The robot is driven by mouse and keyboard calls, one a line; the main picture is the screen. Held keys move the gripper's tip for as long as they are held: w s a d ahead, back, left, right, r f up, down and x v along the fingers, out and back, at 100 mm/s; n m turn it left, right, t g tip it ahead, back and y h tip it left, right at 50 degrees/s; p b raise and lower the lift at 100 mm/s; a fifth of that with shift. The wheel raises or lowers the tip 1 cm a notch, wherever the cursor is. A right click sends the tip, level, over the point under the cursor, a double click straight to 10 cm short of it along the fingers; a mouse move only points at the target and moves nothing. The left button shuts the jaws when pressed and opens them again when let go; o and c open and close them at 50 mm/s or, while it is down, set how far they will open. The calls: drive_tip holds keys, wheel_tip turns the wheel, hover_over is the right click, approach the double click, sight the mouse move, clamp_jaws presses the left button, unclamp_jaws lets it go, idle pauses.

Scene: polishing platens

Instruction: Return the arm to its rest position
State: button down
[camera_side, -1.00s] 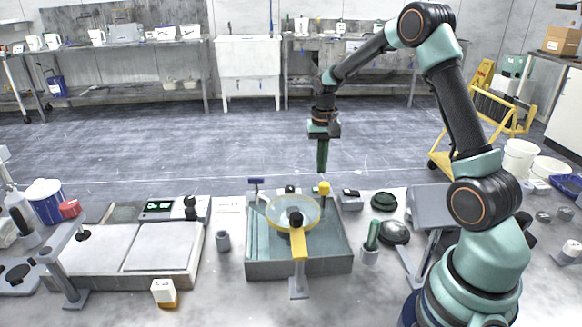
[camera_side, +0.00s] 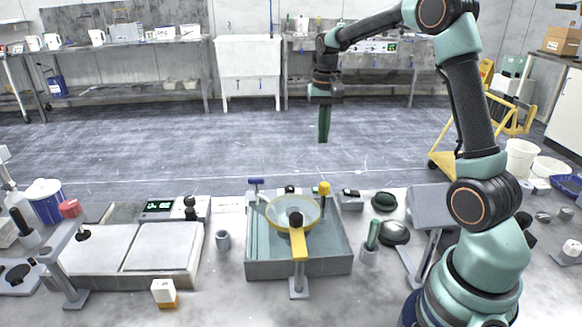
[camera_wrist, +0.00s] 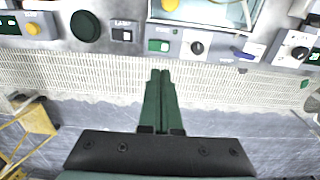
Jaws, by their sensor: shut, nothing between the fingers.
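My gripper (camera_side: 323,125) hangs high above the back of the bench in the side view, with its green fingers pointing straight down. The fingers are closed together and hold nothing. In the wrist view my gripper (camera_wrist: 160,78) also shows as two green fingers side by side, with the bench's back edge and floor beyond. It touches nothing. My arm reaches up and over from the right side of the bench.
Below stands a grey basin (camera_side: 262,268) with a yellow-rimmed round dish (camera_side: 272,212) over it. A flat white platen unit (camera_side: 105,248) lies left. A green-handled tool in a holder (camera_side: 370,254) and a dark green disc (camera_side: 384,201) are right. Air around my gripper is clear.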

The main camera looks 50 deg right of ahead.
drive_tip(key=s+a+r+n+t, duration=0.3)
drive_tip(key=s+a+n, duration=0.2)
drive_tip(key=s+a, duration=0.3)
drive_tip(key=s+a+r+n+t, duration=0.3)
drive_tip(key=s+a+n, duration=0.15)
drive_tip(key=a, duration=0.65)
drive_tip(key=w+d+f+m+g, duration=0.3)
drive_tip(key=w+d+m, duration=0.25)
drive_tip(key=d, duration=0.45)
drive_tip(key=w+d+f+m+g, duration=0.35)
drive_tip(key=w+d, duration=0.25)
drive_tip(key=d, duration=0.4)
drive_tip(key=shift+m+t, duration=0.25)
wheel_tip(320, 180, down, 14)
drive_tip(key=shift+w+d+r, duration=0.1)
